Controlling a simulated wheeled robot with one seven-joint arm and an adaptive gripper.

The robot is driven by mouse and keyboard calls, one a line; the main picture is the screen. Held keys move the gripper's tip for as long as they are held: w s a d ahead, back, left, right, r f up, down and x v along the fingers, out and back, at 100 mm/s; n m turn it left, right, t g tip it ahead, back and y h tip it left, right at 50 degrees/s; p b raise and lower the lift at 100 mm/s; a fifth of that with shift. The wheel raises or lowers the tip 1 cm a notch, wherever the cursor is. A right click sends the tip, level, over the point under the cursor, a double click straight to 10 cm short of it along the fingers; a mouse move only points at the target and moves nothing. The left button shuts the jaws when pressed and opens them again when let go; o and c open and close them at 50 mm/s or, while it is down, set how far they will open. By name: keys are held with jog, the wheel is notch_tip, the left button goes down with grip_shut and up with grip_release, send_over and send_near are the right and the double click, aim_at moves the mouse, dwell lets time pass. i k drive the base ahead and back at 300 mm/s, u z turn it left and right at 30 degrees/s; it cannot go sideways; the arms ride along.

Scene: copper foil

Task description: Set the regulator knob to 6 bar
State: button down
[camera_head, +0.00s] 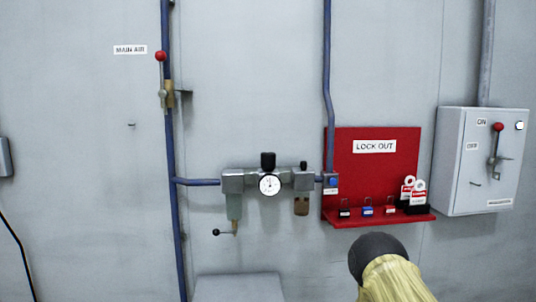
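The regulator knob (268,161) is a black cylinder on top of the air unit (233,181) at the middle of the wall. A round white gauge (270,185) sits just below the knob; its needle and numbers are too small to read. Part of my arm, a dark rounded joint and a yellowish section, shows at the bottom right, below the red board and apart from the air unit. My gripper is not in view.
A red lock-out board (372,165) with padlocks and tags on its shelf is right of the unit. A grey switch box (482,160) hangs farther right. The MAIN AIR valve lever (161,75) is at upper left. A grey box top (238,288) stands below the unit.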

aim_at(268, 159)
jog(key=u, duration=1.7)
jog(key=k, duration=0.8)
jog(key=z, duration=1.1)
jog(key=i, duration=0.5)
jog(key=u, duration=0.05)
